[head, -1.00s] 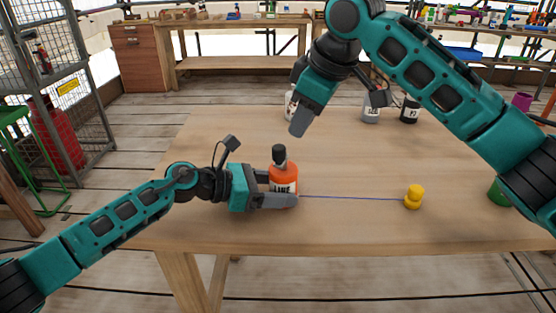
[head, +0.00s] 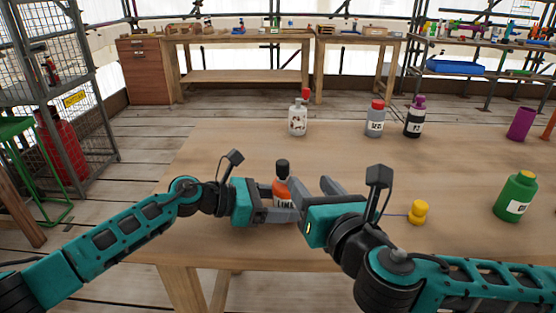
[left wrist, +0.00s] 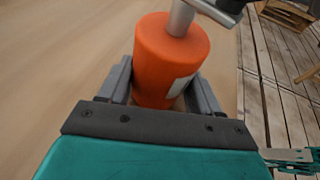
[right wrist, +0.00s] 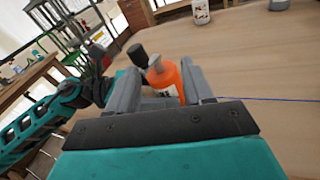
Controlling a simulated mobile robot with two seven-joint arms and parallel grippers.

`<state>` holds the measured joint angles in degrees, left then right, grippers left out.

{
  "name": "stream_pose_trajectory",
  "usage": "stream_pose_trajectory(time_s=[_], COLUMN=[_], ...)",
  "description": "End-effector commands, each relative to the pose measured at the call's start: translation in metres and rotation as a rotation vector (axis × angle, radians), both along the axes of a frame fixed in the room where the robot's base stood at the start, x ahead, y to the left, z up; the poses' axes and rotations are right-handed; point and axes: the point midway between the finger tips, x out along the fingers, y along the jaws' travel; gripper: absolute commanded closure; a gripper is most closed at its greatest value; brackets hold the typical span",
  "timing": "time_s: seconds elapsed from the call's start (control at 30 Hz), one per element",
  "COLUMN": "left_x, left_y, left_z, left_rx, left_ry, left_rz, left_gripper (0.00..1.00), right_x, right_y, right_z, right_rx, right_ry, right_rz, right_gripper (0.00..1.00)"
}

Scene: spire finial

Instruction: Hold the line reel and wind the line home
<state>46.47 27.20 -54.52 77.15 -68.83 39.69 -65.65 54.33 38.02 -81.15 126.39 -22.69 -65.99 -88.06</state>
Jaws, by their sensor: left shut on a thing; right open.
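The line reel is an orange bottle-shaped body (head: 281,187) with a "LINE" label and a dark knob on a grey stem. It stands upright on the table. My left gripper (head: 283,208) is shut on its body, one finger on each side in the left wrist view (left wrist: 166,85). My right gripper (head: 308,194) is open, low and just right of the reel, its fingers pointing at it; the reel shows between them in the right wrist view (right wrist: 165,80). The blue line (right wrist: 260,99) runs from the reel to a yellow weight (head: 418,212) on the right, partly hidden by my right arm.
A green bottle (head: 515,197) and a purple cup (head: 519,124) stand at the right. A white bottle (head: 298,118), a grey bottle (head: 375,119) and a black bottle (head: 414,117) stand at the back. The table (head: 400,165) between is clear.

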Motion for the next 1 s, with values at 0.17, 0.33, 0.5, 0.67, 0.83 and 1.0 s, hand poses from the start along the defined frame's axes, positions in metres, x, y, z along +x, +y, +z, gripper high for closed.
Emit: stream_pose_trajectory(time_s=[0.17, 0.33, 0.5, 0.67, 0.83, 1.0], left_x=[0.000, 0.000, 0.000, 0.000, 0.000, 0.000], left_y=[0.000, 0.000, 0.000, 0.000, 0.000, 0.000], left_z=[0.000, 0.000, 0.000, 0.000, 0.000, 0.000], left_rx=[0.001, 0.000, 0.000, 0.000, 0.000, 0.000], left_ry=[0.001, 0.000, 0.000, 0.000, 0.000, 0.000], left_rz=[-0.001, -0.001, -0.001, -0.001, -0.001, -0.001], left_gripper=[0.53, 0.53, 0.53, 0.53, 0.53, 0.53], right_x=[-0.028, -0.029, -0.006, 0.023, 0.049, 0.067], right_y=[0.008, 0.013, 0.024, 0.037, 0.049, 0.057], right_z=[0.004, 0.006, 0.007, 0.007, 0.007, 0.006], right_rx=[-0.123, -0.155, -0.155, -0.155, -0.153, -0.152], right_ry=[-0.123, -0.162, -0.163, -0.162, -0.162, -0.159], right_rz=[0.086, 0.107, 0.106, 0.104, 0.104, 0.104], right_gripper=[0.49, 0.49, 0.49, 0.49, 0.49, 0.49])
